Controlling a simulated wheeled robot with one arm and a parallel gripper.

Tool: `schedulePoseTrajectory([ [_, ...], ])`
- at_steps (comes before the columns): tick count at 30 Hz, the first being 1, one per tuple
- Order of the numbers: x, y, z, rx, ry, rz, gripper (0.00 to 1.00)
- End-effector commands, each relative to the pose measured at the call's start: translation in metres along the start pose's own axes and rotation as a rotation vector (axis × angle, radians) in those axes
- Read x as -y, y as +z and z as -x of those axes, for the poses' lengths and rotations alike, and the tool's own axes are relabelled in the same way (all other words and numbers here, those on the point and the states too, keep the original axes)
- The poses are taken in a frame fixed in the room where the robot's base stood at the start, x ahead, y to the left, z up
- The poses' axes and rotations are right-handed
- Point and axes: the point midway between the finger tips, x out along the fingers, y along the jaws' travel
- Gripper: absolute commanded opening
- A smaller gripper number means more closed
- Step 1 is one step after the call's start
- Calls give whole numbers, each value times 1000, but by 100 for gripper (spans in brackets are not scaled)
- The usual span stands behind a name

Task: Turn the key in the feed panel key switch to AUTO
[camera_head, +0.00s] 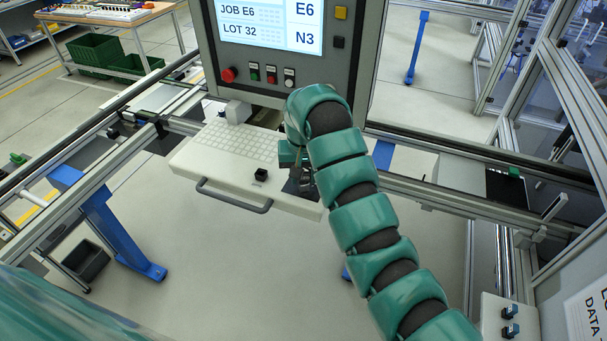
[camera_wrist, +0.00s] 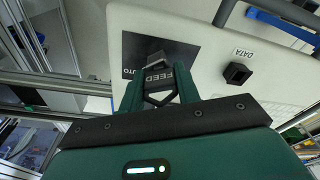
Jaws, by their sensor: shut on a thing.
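The feed panel key switch sits on a dark plate (camera_wrist: 139,49) in the wrist view, with the words FEED and AUTO partly showing. My gripper (camera_wrist: 160,78) reaches over this plate, its two green fingers shut on a small dark grey piece, the key (camera_wrist: 156,59), at the switch. The fingers hide much of the key and some lettering, so I cannot tell which mark the key points to. In the head view my gripper (camera_head: 303,180) is at the right end of the pale keyboard shelf (camera_head: 205,160), and the key is hidden there.
A black block (camera_head: 261,174) stands on the shelf; in the wrist view it sits beside the DATA label (camera_wrist: 244,54). A grey handle (camera_head: 232,200) runs along the shelf's front. The screen panel (camera_head: 350,60) with buttons rises behind. Rails flank the shelf.

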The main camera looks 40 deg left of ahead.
Motion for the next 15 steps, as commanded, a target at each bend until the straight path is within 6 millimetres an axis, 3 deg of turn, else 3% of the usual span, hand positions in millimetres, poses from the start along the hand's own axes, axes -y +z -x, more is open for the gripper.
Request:
schedulePoseTrajectory([
  [9,0,1,-1,4,50,-388,10],
  [15,-1,1,-1,4,66,-523,10],
])
